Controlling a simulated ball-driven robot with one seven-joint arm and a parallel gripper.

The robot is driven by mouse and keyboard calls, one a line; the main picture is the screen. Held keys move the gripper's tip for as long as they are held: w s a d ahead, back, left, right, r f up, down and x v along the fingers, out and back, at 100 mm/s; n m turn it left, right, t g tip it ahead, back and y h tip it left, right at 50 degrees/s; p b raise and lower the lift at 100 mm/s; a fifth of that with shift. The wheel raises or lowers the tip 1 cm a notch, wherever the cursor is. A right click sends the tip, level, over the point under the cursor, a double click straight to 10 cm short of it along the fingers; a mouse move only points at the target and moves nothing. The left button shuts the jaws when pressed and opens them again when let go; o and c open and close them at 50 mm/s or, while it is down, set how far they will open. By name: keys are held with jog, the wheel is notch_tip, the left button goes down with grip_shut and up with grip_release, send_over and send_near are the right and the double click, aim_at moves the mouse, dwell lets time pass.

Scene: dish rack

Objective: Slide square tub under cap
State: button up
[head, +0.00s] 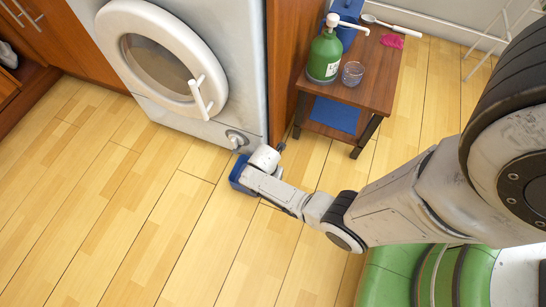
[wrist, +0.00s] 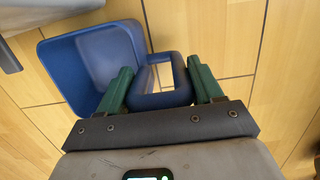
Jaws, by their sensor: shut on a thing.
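The blue square tub (head: 237,174) is at the floor in front of the washing machine, just below the round cap (head: 236,138) in the head view. Part of the tub is hidden by my gripper. In the wrist view the tub (wrist: 112,45) is open and looks empty, with a loop handle on its right side. My gripper (wrist: 163,75) has its green fingers on either side of that handle, shut on it. The cap sits low on the machine's front near its right corner. I cannot tell whether any of the tub is directly beneath it.
The washing machine (head: 207,60) has a round door with a white handle. A small wooden table (head: 377,88) at its right holds a green pump bottle (head: 324,58), a clear cup (head: 352,73) and a pink cloth (head: 392,41). The wooden floor (head: 120,220) at left is clear.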

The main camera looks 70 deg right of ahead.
jog(key=shift+w+a+b, duration=0.1)
jog(key=shift+w+b, duration=0.45)
jog(key=shift+w, duration=1.25)
jog(key=o, duration=1.5)
jog(key=shift+o, duration=0.2)
notch_tip(320, 180, up, 11)
jog(key=a+p, duration=0.1)
jog(key=p, duration=0.6)
jog(key=shift+a, duration=0.3)
jog(key=shift+f, duration=0.15)
